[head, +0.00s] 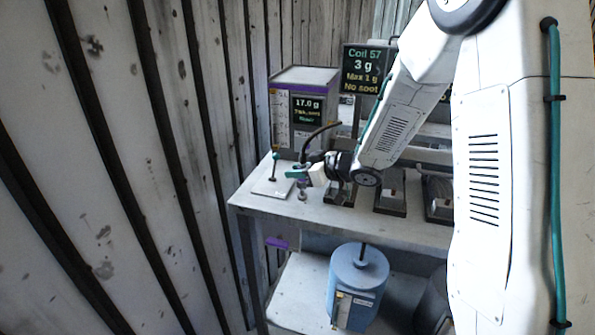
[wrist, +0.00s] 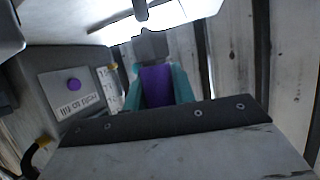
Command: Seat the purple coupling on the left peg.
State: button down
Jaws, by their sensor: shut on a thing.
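My gripper (head: 297,172) has teal fingers and reaches in low over the left end of the grey bench. In the wrist view the fingers (wrist: 158,86) are shut on the purple coupling (wrist: 157,84), with a grey block-like part just beyond it. In the head view a small purple patch shows just below the fingers, above a short grey post (head: 302,194); I cannot tell whether they touch. A thin upright peg (head: 273,166) stands on a white plate (head: 271,188), left of the gripper and apart from it.
A grey box (head: 305,76) with a purple stripe and a display stands behind. A sign (head: 364,72) reads "Coil 57". Dark fixtures (head: 390,200) line the bench to the right. A blue canister (head: 357,285) sits on the lower shelf. A ribbed wall (head: 120,170) closes the left side.

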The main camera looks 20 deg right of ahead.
jog(key=shift+f, duration=1.4)
jog(key=c, duration=1.1)
grip_release()
jog(key=v, duration=0.7)
jog(key=shift+s+d+r, duration=0.2)
jog(key=shift+s+d, duration=0.05)
